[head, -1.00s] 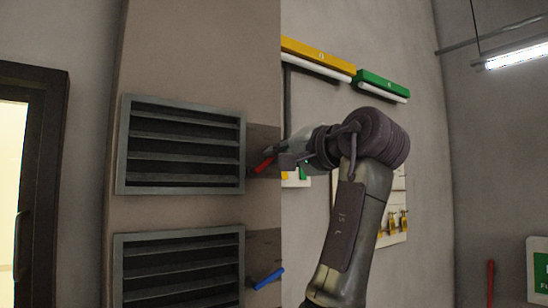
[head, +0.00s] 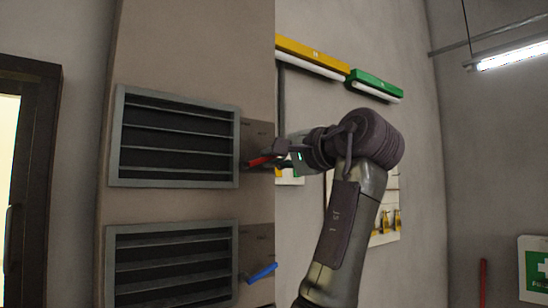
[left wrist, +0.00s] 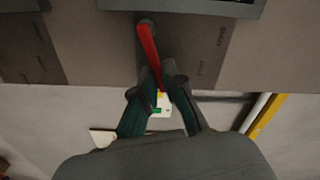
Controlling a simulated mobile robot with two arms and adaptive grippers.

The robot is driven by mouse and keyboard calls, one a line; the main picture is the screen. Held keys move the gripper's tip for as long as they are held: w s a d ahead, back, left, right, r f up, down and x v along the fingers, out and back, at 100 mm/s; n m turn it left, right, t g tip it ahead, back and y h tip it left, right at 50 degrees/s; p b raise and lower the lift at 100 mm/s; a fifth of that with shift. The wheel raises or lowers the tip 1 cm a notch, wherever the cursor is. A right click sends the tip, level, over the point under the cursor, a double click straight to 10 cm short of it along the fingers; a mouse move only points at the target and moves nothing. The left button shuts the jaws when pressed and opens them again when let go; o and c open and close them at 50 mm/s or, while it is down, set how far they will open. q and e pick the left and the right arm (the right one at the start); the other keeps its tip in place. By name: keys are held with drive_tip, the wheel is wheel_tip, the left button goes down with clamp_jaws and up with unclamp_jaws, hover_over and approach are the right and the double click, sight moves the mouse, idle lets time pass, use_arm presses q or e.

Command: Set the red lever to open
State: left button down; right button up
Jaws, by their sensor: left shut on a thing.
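The red lever (head: 259,161) sits on a brown plate (head: 257,135) at the right edge of the upper louvred vent (head: 121,140). It lies slightly tilted in the head view. My left gripper (head: 279,151) is at its right end. In the left wrist view the lever (left wrist: 148,45) runs from its round pivot down between the fingers. The left gripper (left wrist: 160,82) is shut on its free end there. The upper vent's slats look thin, nearly edge-on, with dark gaps. Small lettering on the plate is too blurred to read surely.
A blue lever (head: 262,272) sits beside a lower vent (head: 113,270) whose slats look broader. Yellow (head: 312,54) and green (head: 376,85) bars are on the wall behind my arm. A dark-framed door (head: 45,160) is at the far left.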

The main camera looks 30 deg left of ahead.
use_arm(q)
drive_tip(key=c, duration=1.2)
unclamp_jaws()
drive_tip(key=shift+w, duration=0.1)
drive_tip(key=shift+c, duration=0.2)
drive_tip(key=shift+d, duration=0.1)
drive_tip(key=v, duration=1.1)
drive_tip(key=shift+s+d, duration=0.2)
drive_tip(key=shift+d, duration=0.15)
drive_tip(key=shift+f, duration=0.1)
